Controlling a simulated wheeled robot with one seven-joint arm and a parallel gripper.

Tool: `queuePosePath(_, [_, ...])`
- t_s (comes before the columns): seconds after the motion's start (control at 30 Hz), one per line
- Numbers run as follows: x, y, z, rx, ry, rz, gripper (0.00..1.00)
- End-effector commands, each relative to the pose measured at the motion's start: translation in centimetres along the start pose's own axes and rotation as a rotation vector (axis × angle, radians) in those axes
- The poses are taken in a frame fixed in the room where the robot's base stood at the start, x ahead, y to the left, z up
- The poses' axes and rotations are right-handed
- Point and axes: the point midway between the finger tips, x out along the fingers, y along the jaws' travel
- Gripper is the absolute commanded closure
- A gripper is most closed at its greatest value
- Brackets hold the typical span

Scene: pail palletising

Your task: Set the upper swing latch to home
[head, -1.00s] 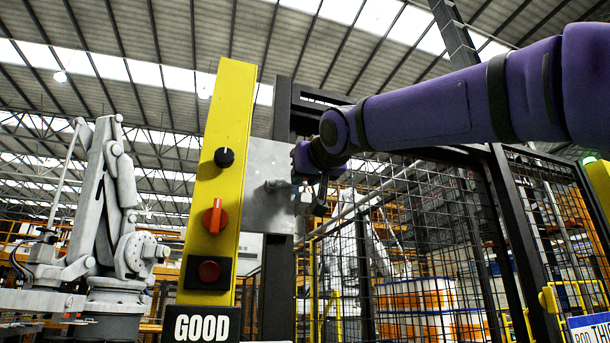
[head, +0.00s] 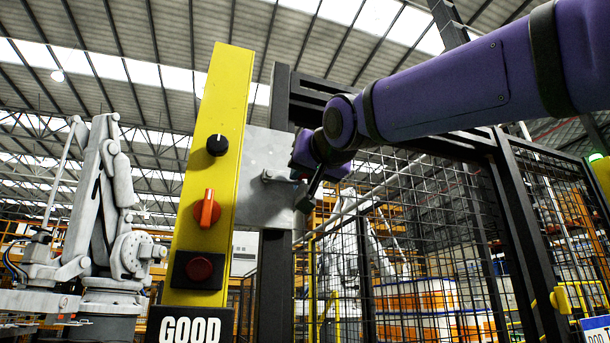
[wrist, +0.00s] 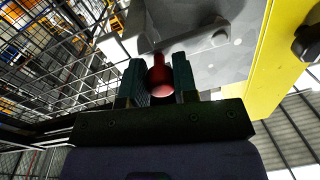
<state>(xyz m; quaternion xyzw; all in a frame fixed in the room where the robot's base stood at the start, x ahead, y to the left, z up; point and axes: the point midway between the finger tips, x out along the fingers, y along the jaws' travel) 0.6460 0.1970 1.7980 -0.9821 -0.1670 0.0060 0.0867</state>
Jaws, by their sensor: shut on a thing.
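The upper swing latch is on a grey metal plate (head: 262,200) beside the yellow post. In the wrist view, its red ball knob (wrist: 160,82) sits between my two dark fingers, with a short red stem running toward the plate. My gripper (head: 308,198) is at the plate's right edge in the head view, tilted, and shut on the knob. In that view the gripper hides the knob and most of the latch. A small pin or pivot (head: 267,176) sticks out of the plate left of my gripper.
The yellow post (head: 215,130) left of the plate carries a black knob (head: 217,145), an orange rotary switch (head: 207,208) and a red button (head: 199,268). A dark mesh fence (head: 420,220) stands to the right. A white robot arm (head: 110,210) stands at the far left.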

Motion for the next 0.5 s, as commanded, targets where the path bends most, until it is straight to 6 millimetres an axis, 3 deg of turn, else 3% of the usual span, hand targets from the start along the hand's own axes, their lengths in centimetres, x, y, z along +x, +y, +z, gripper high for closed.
queuePosePath(0.2, [0.03, -0.05, 0.16, 0.000, -0.004, 0.000, 1.00])
queuePosePath(0.23, [0.03, -0.05, 0.16, 0.000, -0.004, 0.000, 0.68])
queuePosePath(0.3, [0.04, -0.04, 0.16, 0.000, -0.004, 0.000, 0.52])
queuePosePath(0.33, [0.04, -0.03, 0.15, 0.000, -0.004, 0.000, 0.48])
queuePosePath(0.5, [0.05, 0.00, 0.12, -0.001, -0.003, 0.000, 0.48])
